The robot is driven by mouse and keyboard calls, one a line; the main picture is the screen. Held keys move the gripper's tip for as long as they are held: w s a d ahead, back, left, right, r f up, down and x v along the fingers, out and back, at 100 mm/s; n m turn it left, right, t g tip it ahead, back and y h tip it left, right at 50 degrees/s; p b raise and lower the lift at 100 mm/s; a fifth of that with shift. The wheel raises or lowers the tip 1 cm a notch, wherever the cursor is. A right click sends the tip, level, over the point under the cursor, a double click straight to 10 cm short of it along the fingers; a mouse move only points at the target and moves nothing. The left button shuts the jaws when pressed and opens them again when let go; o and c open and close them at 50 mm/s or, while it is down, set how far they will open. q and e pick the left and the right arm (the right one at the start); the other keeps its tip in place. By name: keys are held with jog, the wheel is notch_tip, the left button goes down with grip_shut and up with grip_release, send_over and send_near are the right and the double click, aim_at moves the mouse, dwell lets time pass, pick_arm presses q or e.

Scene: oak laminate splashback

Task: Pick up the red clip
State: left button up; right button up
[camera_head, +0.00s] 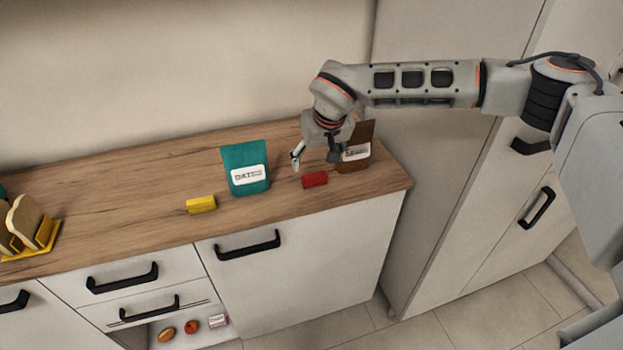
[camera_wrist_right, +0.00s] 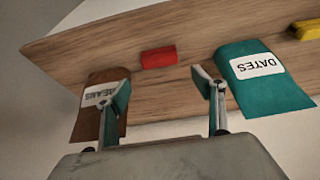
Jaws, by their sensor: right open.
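The red clip (camera_head: 315,179) lies on the wooden counter near its front edge, between a teal pouch and a brown pouch. It also shows in the right wrist view (camera_wrist_right: 158,58), beyond and between the fingertips. My right gripper (camera_head: 315,160) is open and empty, above the counter and a little behind the clip. In the right wrist view its two fingers (camera_wrist_right: 165,92) are spread wide, with the clip apart from them. My left gripper is in neither view.
The teal dates pouch (camera_head: 246,168) stands left of the clip and the brown pouch (camera_head: 356,150) stands right, partly behind my gripper. A yellow clip (camera_head: 201,204) lies farther left. A yellow rack with bread (camera_head: 33,226) is at the far left. An open drawer below holds small items.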

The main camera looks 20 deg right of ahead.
aim_at(315, 175)
jog(key=x, duration=0.3)
jog(key=s+x, duration=0.1)
jog(key=x, duration=0.2)
jog(key=shift+a+f, duration=0.1)
jog(key=shift+f, duration=0.25)
jog(key=shift+w+f, duration=0.2)
jog(key=shift+f, duration=0.1)
jog(key=c, duration=0.9)
